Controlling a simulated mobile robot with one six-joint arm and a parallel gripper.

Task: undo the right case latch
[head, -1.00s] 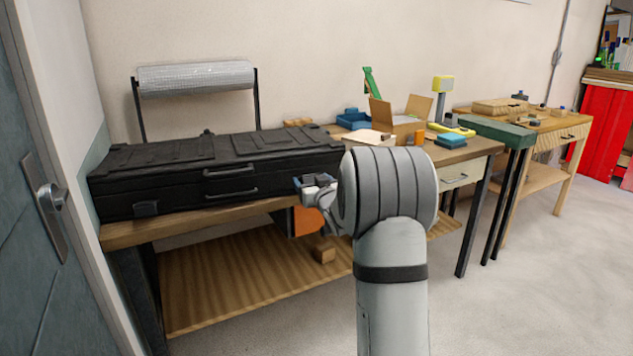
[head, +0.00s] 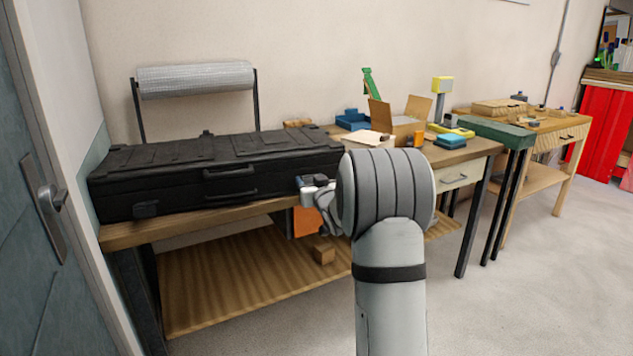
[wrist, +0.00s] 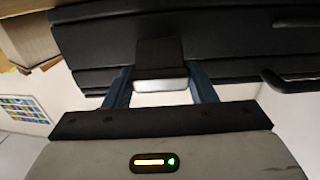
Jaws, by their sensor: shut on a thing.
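The black case (head: 215,175) lies closed on the wooden workbench in the head view, its front facing me. My gripper (head: 305,185) is at the right end of the case front, and my wrist hides the right latch there. In the wrist view, the right latch (wrist: 160,55) is a black block with a pale metal lower edge on the case wall (wrist: 235,40). The blue fingers of my gripper (wrist: 160,80) are shut on this latch, one on each side. The left latch (head: 147,209) shows on the front at the far left.
Two handles are on the case front; the lower handle (head: 230,195) sticks out left of my gripper. An open cardboard box (head: 400,120) stands on the bench at the right. A grey door (head: 35,200) is close on the left.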

